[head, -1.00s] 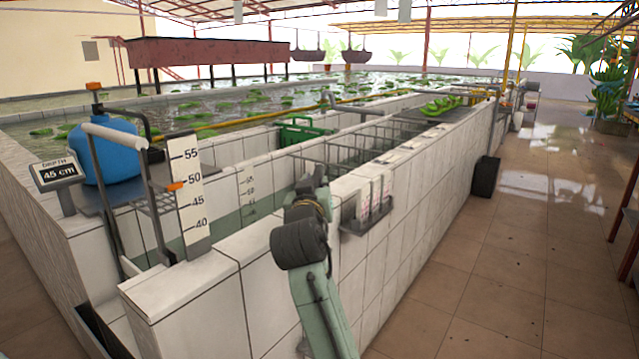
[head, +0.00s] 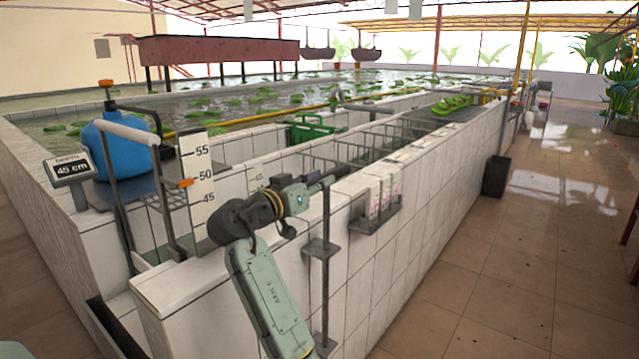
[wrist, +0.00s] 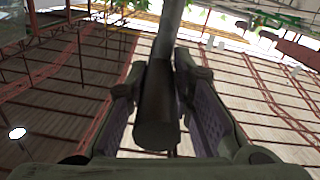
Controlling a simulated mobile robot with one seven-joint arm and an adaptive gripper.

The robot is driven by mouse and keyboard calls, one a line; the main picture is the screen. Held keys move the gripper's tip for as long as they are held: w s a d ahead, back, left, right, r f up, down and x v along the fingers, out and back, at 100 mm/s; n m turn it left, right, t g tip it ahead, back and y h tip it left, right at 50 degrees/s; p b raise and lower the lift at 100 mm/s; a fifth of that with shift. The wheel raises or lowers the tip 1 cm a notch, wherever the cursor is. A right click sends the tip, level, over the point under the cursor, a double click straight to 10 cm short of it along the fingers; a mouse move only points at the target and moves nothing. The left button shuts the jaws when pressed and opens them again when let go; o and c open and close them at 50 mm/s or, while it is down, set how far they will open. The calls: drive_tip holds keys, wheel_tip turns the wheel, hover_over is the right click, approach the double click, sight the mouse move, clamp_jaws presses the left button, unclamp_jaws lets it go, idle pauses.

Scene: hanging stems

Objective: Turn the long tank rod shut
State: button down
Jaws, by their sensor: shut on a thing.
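The long tank rod (head: 326,222) stands upright against the outer face of the tiled tank wall, passing through a grey upper bracket (head: 321,248) and down to a lower one. My gripper (head: 328,180) is at the rod's top, level with the wall top, reaching in from the left. In the wrist view a dark, thick cylinder (wrist: 157,115) lies between my two fingers, which are closed around it. Its round end faces the camera and a grey shaft continues beyond it. The contact itself is partly hidden in the head view.
A rack with white cards (head: 376,212) is fixed to the wall right of the rod. A depth scale (head: 197,180) and blue jug (head: 124,148) stand left. A dark bin (head: 496,176) stands on the floor. The tiled floor on the right is largely clear.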

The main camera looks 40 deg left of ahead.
idle(0.3)
drive_tip(key=c, duration=1.4)
unclamp_jaws()
drive_tip(key=s, duration=1.2)
drive_tip(key=shift+d, duration=0.25)
